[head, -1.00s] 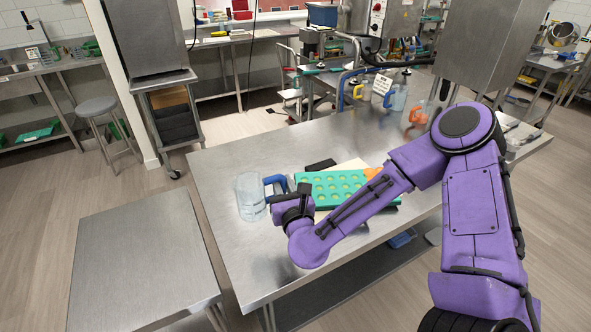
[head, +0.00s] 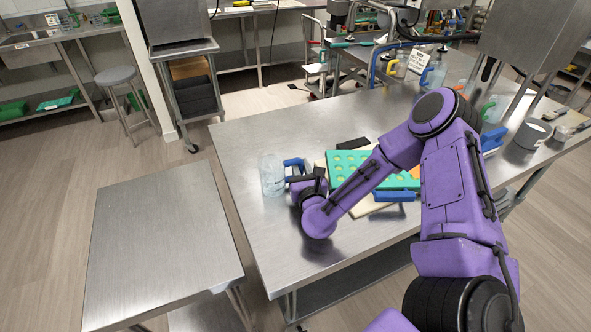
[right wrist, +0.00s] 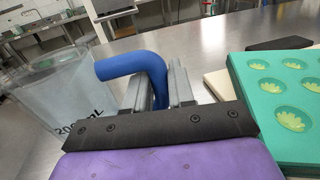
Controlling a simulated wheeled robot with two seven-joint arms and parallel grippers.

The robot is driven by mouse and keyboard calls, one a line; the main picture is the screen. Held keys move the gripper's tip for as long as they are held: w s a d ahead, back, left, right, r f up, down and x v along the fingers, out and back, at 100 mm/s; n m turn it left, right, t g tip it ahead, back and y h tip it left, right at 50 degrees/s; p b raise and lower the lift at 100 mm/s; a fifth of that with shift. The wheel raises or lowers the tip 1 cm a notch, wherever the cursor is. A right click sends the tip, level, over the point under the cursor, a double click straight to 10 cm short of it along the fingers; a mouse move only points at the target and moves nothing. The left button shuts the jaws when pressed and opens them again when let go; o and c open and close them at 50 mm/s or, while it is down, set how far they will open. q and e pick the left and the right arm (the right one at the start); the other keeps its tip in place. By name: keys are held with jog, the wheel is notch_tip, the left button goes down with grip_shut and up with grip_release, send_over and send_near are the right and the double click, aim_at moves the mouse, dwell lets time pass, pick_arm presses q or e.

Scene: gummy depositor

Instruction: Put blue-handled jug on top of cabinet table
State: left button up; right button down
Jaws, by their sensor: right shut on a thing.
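The blue-handled jug (head: 272,176) is a clear jug standing upright on or just above the large steel table, near its left end; I cannot tell if it touches the top. In the right wrist view the clear jug (right wrist: 70,92) is at the left, and its blue handle (right wrist: 135,66) runs between my fingers. My right gripper (head: 297,174) is shut on that handle; its fingers also show in the right wrist view (right wrist: 160,88). A low steel table (head: 160,240) with a bare top, likely the cabinet table, stands at the left. My left gripper is not in view.
A green mould tray (head: 345,162) lies on a pale board right of the jug, with a dark flat block (head: 353,143) behind it. More jugs, such as a blue-handled one (head: 432,76), stand at the back right. A floor gap separates the two tables.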

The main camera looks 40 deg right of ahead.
jog(key=shift+s+d, duration=0.1)
jog(key=shift+s, duration=0.3)
jog(key=c, duration=1.3)
grip_release()
jog(key=o, duration=0.3)
jog(key=shift+w+f, duration=0.1)
jog(key=shift+w, duration=0.05)
jog(key=shift+o, duration=0.2)
jog(key=shift+w, duration=0.1)
jog(key=shift+r, duration=0.4)
jog(key=b+v, duration=0.2)
jog(key=v, duration=0.9)
jog(key=shift+f+b, duration=0.15)
jog(key=shift+b, duration=0.25)
jog(key=shift+s+a, duration=0.3)
jog(key=shift+s, duration=0.25)
